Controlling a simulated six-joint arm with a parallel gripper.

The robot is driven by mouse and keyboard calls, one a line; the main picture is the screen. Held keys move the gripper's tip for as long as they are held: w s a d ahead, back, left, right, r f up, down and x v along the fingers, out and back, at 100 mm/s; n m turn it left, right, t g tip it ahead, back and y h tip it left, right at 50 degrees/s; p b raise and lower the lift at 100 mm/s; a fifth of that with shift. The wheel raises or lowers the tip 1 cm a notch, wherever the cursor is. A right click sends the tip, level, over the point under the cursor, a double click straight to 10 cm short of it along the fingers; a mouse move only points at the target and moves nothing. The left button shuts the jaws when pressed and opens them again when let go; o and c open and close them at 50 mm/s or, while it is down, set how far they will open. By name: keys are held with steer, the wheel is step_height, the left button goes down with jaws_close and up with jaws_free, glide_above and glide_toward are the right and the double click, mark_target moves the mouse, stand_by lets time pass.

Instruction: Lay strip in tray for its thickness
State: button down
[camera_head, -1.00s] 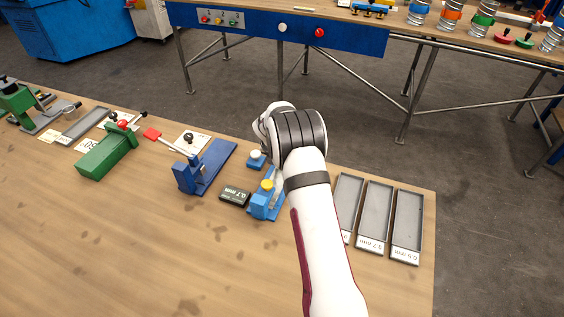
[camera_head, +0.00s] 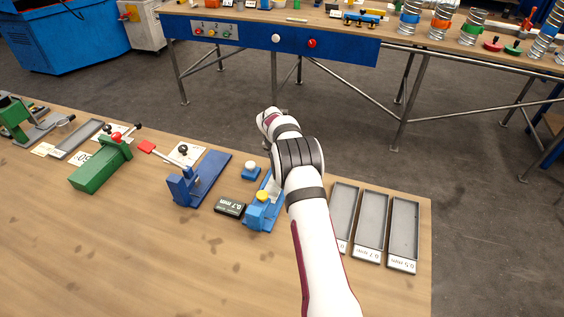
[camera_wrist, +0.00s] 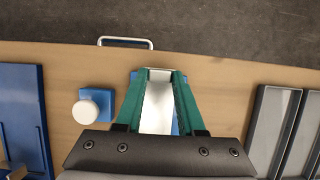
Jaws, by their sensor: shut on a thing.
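My gripper (camera_wrist: 160,78) has green fingers, shut on a pale metal strip (camera_wrist: 158,105) that lies lengthwise between them in the wrist view. Under it shows a little of a blue gauge, which in the head view has a yellow knob (camera_head: 262,196). The dark readout (camera_head: 230,207) beside it reads 0.7 mm. In the head view my arm hides the fingers. Three grey trays stand to the right: the right one (camera_head: 417,230) is labelled 0.5 mm, the middle one (camera_head: 385,225) seems to read 0.7 mm, and the left one (camera_head: 355,207) has its label partly hidden.
A blue block with a white knob (camera_wrist: 95,105) stands left of the gripper. A blue lever device (camera_head: 205,178) and a green device (camera_head: 100,168) stand farther left. A metal handle (camera_wrist: 125,42) shows at the bench's far edge. The bench front is clear.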

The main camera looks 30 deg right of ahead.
step_height(320, 180, up, 7)
stand_by(0.5)
steer(key=shift+f, duration=0.1)
steer(key=s+d+f+m+g, duration=0.1)
steer(key=s+d+m+g, duration=0.2)
steer(key=s+d+m, duration=0.35)
steer(key=s+d+f+m+g, duration=0.1)
steer(key=s+d+m+g, duration=0.2)
steer(key=s+m, duration=0.65)
steer(key=s+r+m+y, duration=0.1)
steer(key=s+m+y, duration=0.5)
steer(key=s+m, duration=1.2)
steer(key=shift+w+d+f+m, duration=0.1)
steer(key=shift+w+f+m, duration=0.25)
steer(key=shift+f, duration=0.8)
steer(key=shift+w+d+f+m, duration=0.15)
steer(key=shift+w+f+m, duration=0.15)
steer(key=shift+f, duration=0.8)
steer(key=shift+w+d+f+m, duration=0.1)
steer(key=shift+w+f+m, duration=0.25)
steer(key=shift+f, duration=0.8)
